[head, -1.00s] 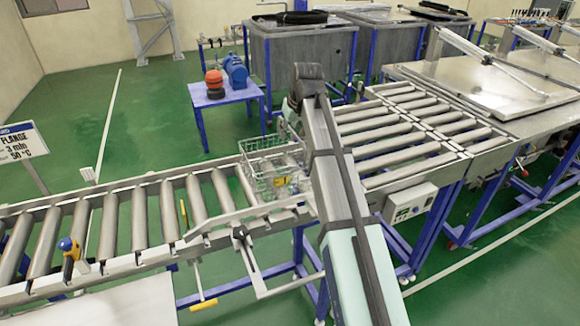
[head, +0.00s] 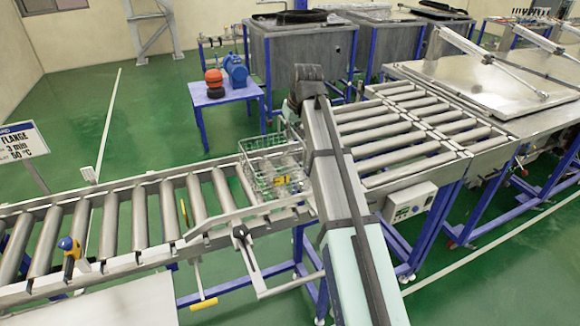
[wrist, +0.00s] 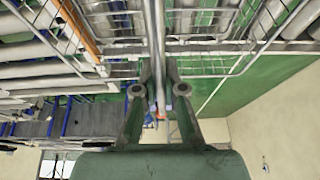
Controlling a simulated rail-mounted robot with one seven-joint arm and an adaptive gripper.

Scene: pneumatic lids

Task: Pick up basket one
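A wire basket (head: 255,168) with a yellow tag (head: 281,180) stands at the right end of the left roller conveyor, beside my arm. Whether it is basket one cannot be read. My arm hides its right side and my gripper in the head view. In the wrist view, the basket's wire mesh (wrist: 240,50) fills the top. My gripper (wrist: 158,62) has its two fingers on either side of a pale bar that crosses the middle of the picture. The fingertips are close to this bar; whether they press on it is unclear.
The left roller conveyor (head: 108,232) has rails on both sides. A second roller table (head: 395,130) lies right of my arm, with a control box (head: 410,203) below. A blue table (head: 222,98) and dark tanks (head: 305,62) stand behind. A sign (head: 22,143) stands at left.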

